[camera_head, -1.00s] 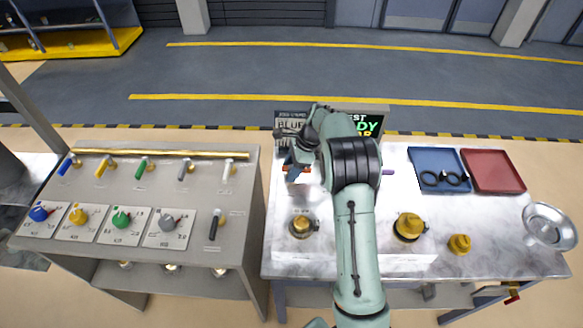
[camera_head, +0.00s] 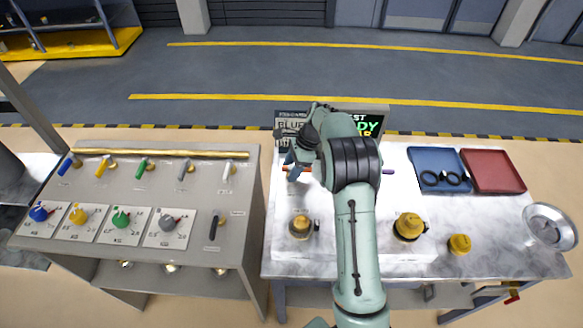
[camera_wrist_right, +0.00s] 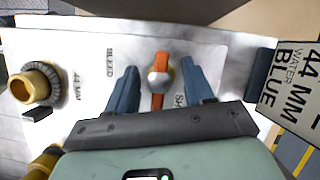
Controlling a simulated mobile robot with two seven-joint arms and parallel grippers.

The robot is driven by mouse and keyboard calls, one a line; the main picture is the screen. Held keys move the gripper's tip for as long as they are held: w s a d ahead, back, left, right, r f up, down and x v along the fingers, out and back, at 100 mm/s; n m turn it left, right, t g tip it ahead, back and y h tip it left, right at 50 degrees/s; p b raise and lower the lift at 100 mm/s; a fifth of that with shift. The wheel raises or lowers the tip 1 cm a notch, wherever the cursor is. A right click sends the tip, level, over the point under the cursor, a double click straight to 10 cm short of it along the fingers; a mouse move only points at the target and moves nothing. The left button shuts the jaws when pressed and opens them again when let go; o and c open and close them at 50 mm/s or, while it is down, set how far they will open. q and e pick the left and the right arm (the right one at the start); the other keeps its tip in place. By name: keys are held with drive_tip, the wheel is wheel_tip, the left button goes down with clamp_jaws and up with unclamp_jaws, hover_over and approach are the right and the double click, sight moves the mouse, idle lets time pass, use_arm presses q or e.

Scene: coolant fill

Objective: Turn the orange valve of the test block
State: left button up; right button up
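The orange valve (camera_wrist_right: 158,101) shows in the right wrist view as an orange bar with a pale round hub at its middle, on the white test block panel (camera_wrist_right: 85,55) beside the printed word BLEED. The bar runs nearly up and down in that view. My right gripper (camera_wrist_right: 161,84) is open, with one blue-grey finger on each side of the bar and a visible gap on both sides. In the head view my right gripper (camera_head: 292,167) is at the panel's back left, and my arm hides most of the valve. My left gripper is not in view.
A sign reading 44 MM WATER BLUE (camera_wrist_right: 292,85) stands close to the right finger. A brass fitting (camera_wrist_right: 38,85) is at the left. The head view shows yellow caps (camera_head: 409,226), blue (camera_head: 430,157) and red (camera_head: 492,171) trays, a metal bowl (camera_head: 549,226) and a valve bench (camera_head: 190,259).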

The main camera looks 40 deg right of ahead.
drive_tip(key=v, duration=1.3)
drive_tip(key=shift+r, duration=0.15)
drive_tip(key=shift+s+d, duration=0.1)
drive_tip(key=shift+d, duration=0.05)
